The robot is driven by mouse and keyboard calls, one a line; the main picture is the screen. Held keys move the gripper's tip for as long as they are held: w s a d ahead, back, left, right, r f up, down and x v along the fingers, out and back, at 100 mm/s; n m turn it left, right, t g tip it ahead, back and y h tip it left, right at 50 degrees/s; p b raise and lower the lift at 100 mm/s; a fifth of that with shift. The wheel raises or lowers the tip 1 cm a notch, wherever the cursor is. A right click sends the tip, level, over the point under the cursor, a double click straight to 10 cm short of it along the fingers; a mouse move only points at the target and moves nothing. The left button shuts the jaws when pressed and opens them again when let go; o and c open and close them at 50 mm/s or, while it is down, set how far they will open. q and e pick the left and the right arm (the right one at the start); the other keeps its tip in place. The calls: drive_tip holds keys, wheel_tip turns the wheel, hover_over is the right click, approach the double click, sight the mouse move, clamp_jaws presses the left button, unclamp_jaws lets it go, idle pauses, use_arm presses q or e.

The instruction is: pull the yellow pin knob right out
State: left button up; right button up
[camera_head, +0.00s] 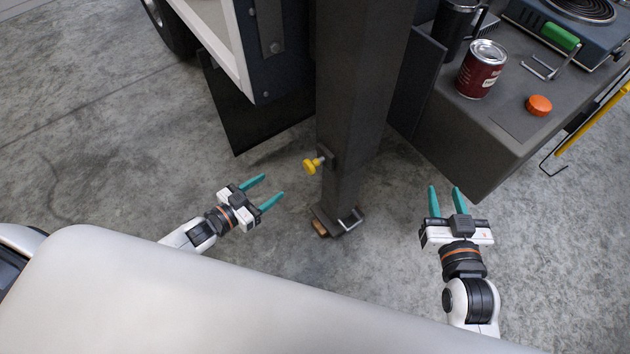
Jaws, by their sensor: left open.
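The yellow pin knob (311,166) sticks out to the left from the lower part of a dark square post (350,110). A short metal shank shows between the knob and the post. My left gripper (268,190) is open and empty, to the left of the knob and nearer to me, its teal fingers pointing up and right. It is apart from the knob. My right gripper (446,200) is to the right of the post, its two teal fingers apart with nothing between them.
A metal bracket with a brown block (320,228) is at the post's foot. A grey bench (450,135) at the right holds a dark red can (481,69), an orange cap (539,105) and a blue hotplate (590,40). A dark panel (235,110) hangs left of the post. Concrete floor (100,150) is clear at left.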

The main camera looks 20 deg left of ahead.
sight(307, 169)
use_arm(q)
drive_tip(key=w+d+h+b, duration=0.1)
drive_tip(key=w+d, duration=0.2)
drive_tip(key=w+d+r+m+h+b, duration=0.1)
drive_tip(key=w+d+b, duration=0.1)
drive_tip(key=d, duration=0.1)
drive_tip(key=w+d+r+h+b, duration=0.1)
drive_tip(key=w+d+b, duration=0.1)
drive_tip(key=w+d, duration=0.1)
drive_tip(key=shift+w+d+r+m, duration=0.25)
drive_tip(key=shift+w+d+m, duration=0.05)
drive_tip(key=shift+w, duration=0.05)
drive_tip(key=shift+w+d, duration=0.35)
drive_tip(key=shift+w, duration=0.1)
use_arm(e)
drive_tip(key=s+r+t+y, duration=0.3)
drive_tip(key=r+t, duration=0.6)
drive_tip(key=r, duration=0.7)
drive_tip(key=shift+s+a+r+t, duration=0.3)
drive_tip(key=shift+s+t, duration=0.1)
drive_tip(key=shift+s, duration=0.7)
use_arm(q)
drive_tip(key=shift+c, duration=0.6)
